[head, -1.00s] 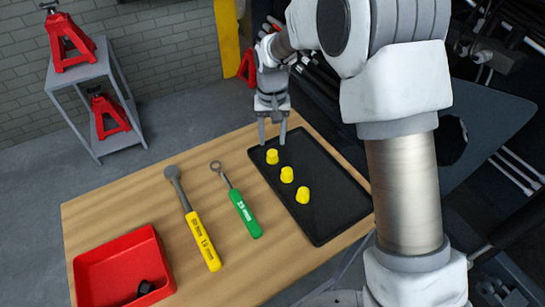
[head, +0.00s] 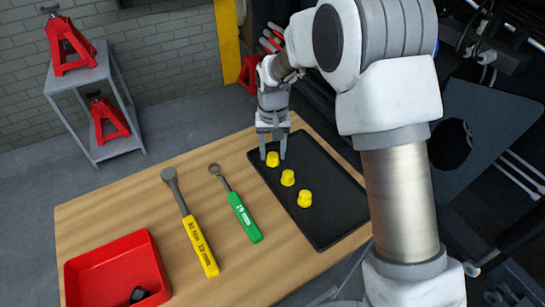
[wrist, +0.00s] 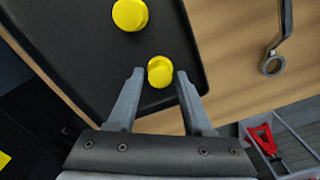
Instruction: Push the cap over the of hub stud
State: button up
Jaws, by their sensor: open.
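Three yellow caps stand in a row on a black tray (head: 335,215). My gripper (head: 272,157) is open, pointing down at the tray's far end, with its fingers on either side of the farthest cap (head: 272,160). In the wrist view that cap (wrist: 160,72) lies between the open fingertips, with a gap to each finger, and is not gripped. The middle cap (head: 288,178) and the nearest cap (head: 305,199) stand apart from it. One further cap (wrist: 130,14) shows in the wrist view. I cannot make out a hub stud in these frames.
A green-handled wrench (head: 243,217) and a yellow-handled wrench (head: 201,245) lie on the wooden table (head: 110,215) left of the tray. A red bin (head: 110,262) with a dark part is at the front left. The dark chassis (head: 495,120) is at the right.

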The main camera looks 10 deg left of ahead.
aim_at(273, 155)
jog(key=c, duration=0.7)
notch_tip(273, 155, up, 6)
jog(key=p, duration=0.4)
jog(key=shift+p, duration=0.3)
jog(key=shift+c, duration=0.2)
jog(key=shift+s, duration=0.1)
